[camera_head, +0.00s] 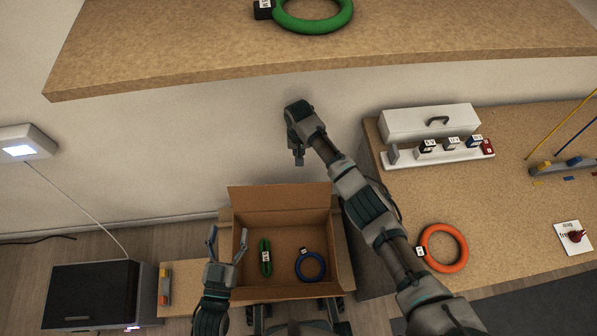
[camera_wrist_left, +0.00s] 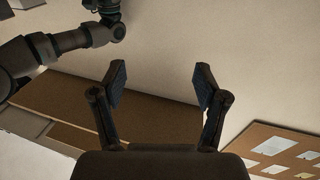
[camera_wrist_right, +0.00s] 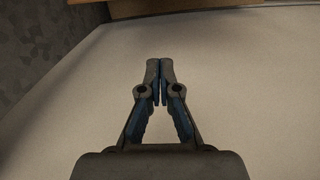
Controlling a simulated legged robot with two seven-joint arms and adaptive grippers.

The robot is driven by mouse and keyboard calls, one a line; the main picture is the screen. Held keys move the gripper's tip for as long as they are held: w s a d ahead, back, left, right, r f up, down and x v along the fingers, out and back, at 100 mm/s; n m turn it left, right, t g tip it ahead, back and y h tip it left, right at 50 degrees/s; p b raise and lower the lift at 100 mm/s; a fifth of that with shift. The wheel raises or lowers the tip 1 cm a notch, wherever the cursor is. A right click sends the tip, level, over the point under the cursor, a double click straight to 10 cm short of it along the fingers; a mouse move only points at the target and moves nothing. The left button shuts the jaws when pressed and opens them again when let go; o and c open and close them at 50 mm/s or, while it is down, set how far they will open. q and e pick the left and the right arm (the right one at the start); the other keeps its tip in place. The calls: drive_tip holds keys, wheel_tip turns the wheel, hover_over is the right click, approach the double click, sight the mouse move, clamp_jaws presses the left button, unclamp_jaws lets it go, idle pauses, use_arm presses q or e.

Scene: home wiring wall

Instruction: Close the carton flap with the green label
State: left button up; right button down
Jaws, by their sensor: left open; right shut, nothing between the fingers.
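The open cardboard carton (camera_head: 284,291) stands at the bottom middle of the head view, with a green cable coil (camera_head: 265,258) and a blue cable ring (camera_head: 311,266) inside. Its far flap (camera_head: 279,199) stands up and its right flap (camera_head: 342,254) leans outward. I cannot make out a green label on any flap. My left gripper (camera_head: 227,238) is open and empty at the carton's left side; its fingers also show in the left wrist view (camera_wrist_left: 161,82). My right gripper (camera_head: 298,158) is shut and empty beyond the far flap, near the wall; it also shows in the right wrist view (camera_wrist_right: 159,72).
A shelf (camera_head: 190,60) with a green ring (camera_head: 312,17) overhangs at the top. A dark box (camera_head: 90,293) stands at the lower left. The wall before the carton is bare.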

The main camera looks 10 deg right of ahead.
use_arm(q)
drive_tip(key=s+r+n+t+h+b, duration=0.1)
drive_tip(key=s+r+t+b, duration=0.3)
drive_tip(key=r+t, duration=0.4)
use_arm(e)
wheel_tip(320, 180, down, 10)
use_arm(q)
drive_tip(key=shift+w+d+f+m+g+p, duration=0.15)
drive_tip(key=shift+w+f+g+p, duration=0.35)
drive_tip(key=shift+w+f+g, duration=0.3)
drive_tip(key=shift+w+d+f+m+g+p, duration=0.15)
drive_tip(key=shift+w+f+g+p, duration=0.4)
drive_tip(key=shift+f+g, duration=0.45)
use_arm(e)
drive_tip(key=shift+s+r, duration=0.3)
drive_tip(key=shift+s, duration=0.4)
drive_tip(key=shift+s+r, duration=0.3)
drive_tip(key=shift+s, duration=0.4)
drive_tip(key=shift+s+r, duration=0.3)
drive_tip(key=shift+s, duration=0.4)
use_arm(q)
drive_tip(key=shift+a+r, duration=0.1)
drive_tip(key=shift+r, duration=0.05)
